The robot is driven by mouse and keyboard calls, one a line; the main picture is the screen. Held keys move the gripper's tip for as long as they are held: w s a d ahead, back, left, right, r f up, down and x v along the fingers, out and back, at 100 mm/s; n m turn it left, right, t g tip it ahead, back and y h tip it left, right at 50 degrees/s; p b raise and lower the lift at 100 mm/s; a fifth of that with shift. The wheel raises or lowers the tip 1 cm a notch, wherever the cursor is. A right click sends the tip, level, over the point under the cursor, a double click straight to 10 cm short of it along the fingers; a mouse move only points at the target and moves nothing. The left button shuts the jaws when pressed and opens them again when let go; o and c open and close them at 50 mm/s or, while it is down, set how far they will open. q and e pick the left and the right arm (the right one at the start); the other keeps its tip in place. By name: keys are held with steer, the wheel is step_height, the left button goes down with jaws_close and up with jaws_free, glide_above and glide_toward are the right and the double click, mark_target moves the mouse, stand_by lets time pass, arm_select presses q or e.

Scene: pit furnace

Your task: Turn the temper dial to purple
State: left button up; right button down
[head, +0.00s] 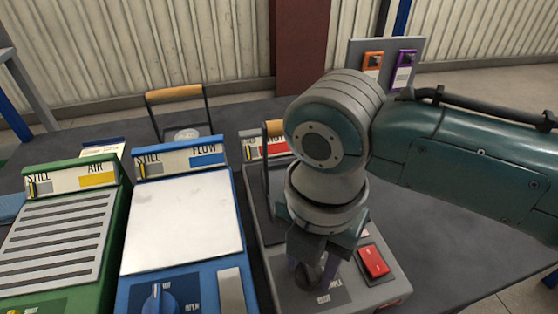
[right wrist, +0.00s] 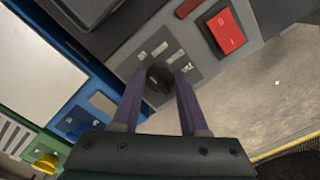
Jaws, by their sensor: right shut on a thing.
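The temper dial is a dark round knob on the front of the grey unit (head: 291,293). In the right wrist view the dial (right wrist: 158,83) sits between the two purple-grey fingers of my right gripper (right wrist: 160,90). The gripper is shut on it. Small pale labels (right wrist: 160,47) stand around the dial on a dark plate, too small to read surely, and the pointer setting cannot be told. In the head view my right gripper (head: 318,268) reaches straight down over the dial and partly hides it. My left gripper is not in view.
A red rocker switch (head: 373,261) is close right of the dial, also in the right wrist view (right wrist: 226,31). A blue unit (head: 180,215) with its own knob and a green unit (head: 65,235) stand to the left. A panel with orange and purple tags (head: 388,62) stands behind.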

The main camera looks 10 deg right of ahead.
steer(key=m+p, duration=0.2)
steer(key=shift+s+r+m, duration=0.1)
steer(key=shift+r+m, duration=0.05)
steer(key=shift+m, duration=0.15)
steer(key=m+p, duration=0.2)
steer(key=shift+m, duration=0.3)
steer(key=m+p, duration=0.2)
steer(key=m, duration=0.1)
steer(key=shift+m, duration=0.3)
steer(key=m+p, duration=0.1)
steer(key=m, duration=0.3)
steer(key=shift+s+m+p, duration=0.1)
steer(key=shift+m+p, duration=0.2)
steer(key=shift+p, duration=0.05)
steer(key=m+p, duration=0.1)
steer(key=m, duration=0.4)
steer(key=m+p, duration=0.1)
steer(key=m, duration=0.3)
steer(key=shift+a+m, duration=0.1)
steer(key=shift+m, duration=0.5)
